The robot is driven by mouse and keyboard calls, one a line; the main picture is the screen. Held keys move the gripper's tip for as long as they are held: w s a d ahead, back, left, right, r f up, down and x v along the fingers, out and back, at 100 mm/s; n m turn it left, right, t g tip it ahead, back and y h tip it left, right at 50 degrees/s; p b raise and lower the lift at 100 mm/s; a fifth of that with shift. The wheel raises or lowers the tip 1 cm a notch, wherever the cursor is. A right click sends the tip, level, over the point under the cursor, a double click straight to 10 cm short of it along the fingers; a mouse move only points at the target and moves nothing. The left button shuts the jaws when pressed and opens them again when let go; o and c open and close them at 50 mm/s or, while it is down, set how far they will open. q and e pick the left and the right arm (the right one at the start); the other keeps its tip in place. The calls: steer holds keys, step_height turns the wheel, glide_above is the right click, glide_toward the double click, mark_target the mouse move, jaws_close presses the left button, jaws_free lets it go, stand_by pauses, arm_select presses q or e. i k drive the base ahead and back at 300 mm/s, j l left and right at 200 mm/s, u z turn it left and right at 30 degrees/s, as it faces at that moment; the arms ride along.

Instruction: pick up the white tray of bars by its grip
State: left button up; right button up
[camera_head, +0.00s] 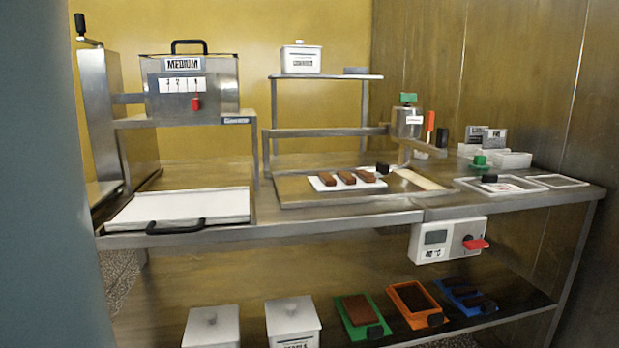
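The white tray of bars (347,187) lies flat on a metal tray or mesh bed (290,188) in the middle of the steel table. Three brown bars (346,178) lie side by side on it. A small black block, which looks like its grip (382,169), stands at its right rear corner. Neither of my grippers shows in the head view, and nothing touches the white tray.
A metal bar (330,132) spans behind the tray, joining a steel pot (407,122). A large white tray with black handle (178,206) lies left; a mesh frame (498,185) lies right. Green, orange and blue trays (412,303) sit on the lower shelf.

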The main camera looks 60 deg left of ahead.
mark_target(343, 180)
steer(key=u, duration=1.6)
steer(key=i+u, duration=0.3)
steer(key=i+l+u, duration=0.35)
steer(key=i, duration=0.15)
steer(key=j, duration=0.1)
